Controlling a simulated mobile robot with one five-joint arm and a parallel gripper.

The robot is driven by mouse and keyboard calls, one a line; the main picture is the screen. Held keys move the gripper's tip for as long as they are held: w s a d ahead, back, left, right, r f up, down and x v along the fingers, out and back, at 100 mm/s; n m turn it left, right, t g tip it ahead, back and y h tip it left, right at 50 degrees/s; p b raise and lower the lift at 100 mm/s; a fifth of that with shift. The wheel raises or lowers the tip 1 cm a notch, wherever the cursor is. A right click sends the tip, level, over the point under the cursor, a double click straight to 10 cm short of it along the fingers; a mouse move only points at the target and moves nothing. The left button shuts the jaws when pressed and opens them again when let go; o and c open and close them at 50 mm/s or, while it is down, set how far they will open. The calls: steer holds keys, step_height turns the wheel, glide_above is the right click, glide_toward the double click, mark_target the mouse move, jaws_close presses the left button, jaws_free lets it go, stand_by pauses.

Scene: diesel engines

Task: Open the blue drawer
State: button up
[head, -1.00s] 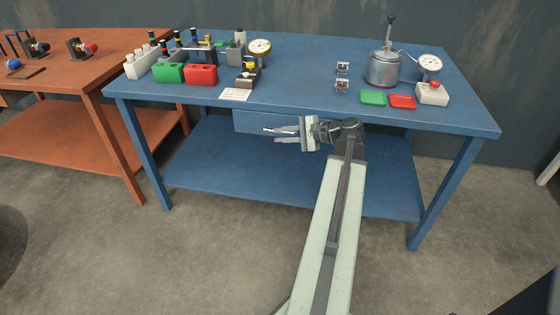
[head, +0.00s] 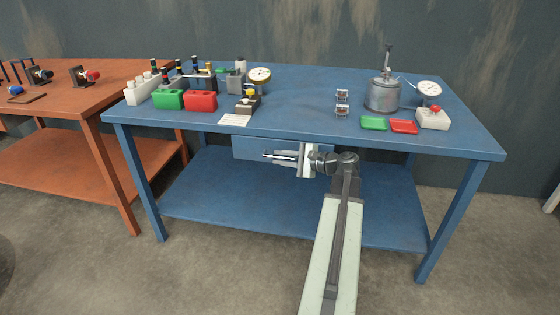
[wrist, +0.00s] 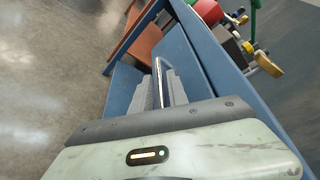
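The blue drawer (head: 250,147) sits under the top of the blue workbench, left of its middle. Its front looks close in under the bench top, and I see no gap into it. A thin pale bar handle (head: 271,153) is on its front. My gripper (head: 288,157) is at the handle, coming from the right. In the wrist view the handle (wrist: 159,78) runs between the two grey fingers of my gripper (wrist: 164,92), which lie close on either side of it. The fingers look shut on it, though the contact itself is small in view.
The blue workbench (head: 300,118) carries green and red boxes, gauges, a metal pot (head: 383,94) and small trays. Its lower shelf (head: 250,195) is bare. An orange bench (head: 60,107) stands at the left. The grey floor in front is open.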

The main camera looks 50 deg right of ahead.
jaws_close()
stand_by(1.4)
